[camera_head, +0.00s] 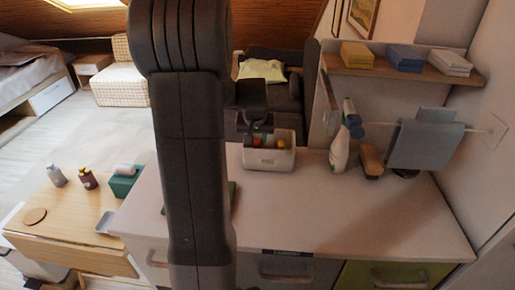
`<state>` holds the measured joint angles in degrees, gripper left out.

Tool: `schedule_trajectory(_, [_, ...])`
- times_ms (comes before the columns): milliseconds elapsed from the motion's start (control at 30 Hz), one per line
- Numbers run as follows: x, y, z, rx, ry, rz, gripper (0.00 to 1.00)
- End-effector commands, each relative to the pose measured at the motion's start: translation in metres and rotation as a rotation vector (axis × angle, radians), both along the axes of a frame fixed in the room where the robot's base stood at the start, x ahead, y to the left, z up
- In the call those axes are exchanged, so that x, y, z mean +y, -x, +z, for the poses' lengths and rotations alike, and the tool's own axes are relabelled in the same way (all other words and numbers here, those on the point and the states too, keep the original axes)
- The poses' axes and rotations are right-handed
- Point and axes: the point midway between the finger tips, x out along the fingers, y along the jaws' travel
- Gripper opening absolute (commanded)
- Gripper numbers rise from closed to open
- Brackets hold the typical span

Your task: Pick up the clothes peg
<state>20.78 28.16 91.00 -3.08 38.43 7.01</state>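I cannot make out a clothes peg for certain. A small white bin (270,160) stands on the white counter. Small red and orange-yellow items (257,142) show inside it, too small to identify. My gripper (259,128) points down at the back left of the bin, above or just behind its rim; I cannot tell which. It is small and dark, and its finger opening is not clear. My own dark arm crosses the view and hides part of the counter to the left of the bin.
A white spray bottle (340,151), a brush-like yellow and dark item (371,161) and a grey cloth on a stand (424,146) stand right of the bin. A shelf (400,72) with folded cloths hangs above. The counter (330,215) is clear in front. A wooden table (75,212) stands left.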

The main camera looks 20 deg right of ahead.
Motion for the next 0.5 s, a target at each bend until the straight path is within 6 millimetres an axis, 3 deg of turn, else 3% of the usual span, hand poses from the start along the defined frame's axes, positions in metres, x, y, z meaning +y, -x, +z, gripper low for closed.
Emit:
schedule_trajectory(300, [-0.009,-0.017,-0.034,0.002,-0.001,0.0,0.33])
schedule_trajectory(500, [-0.01,-0.02,-0.043,0.0,0.0,-0.001,0.33])
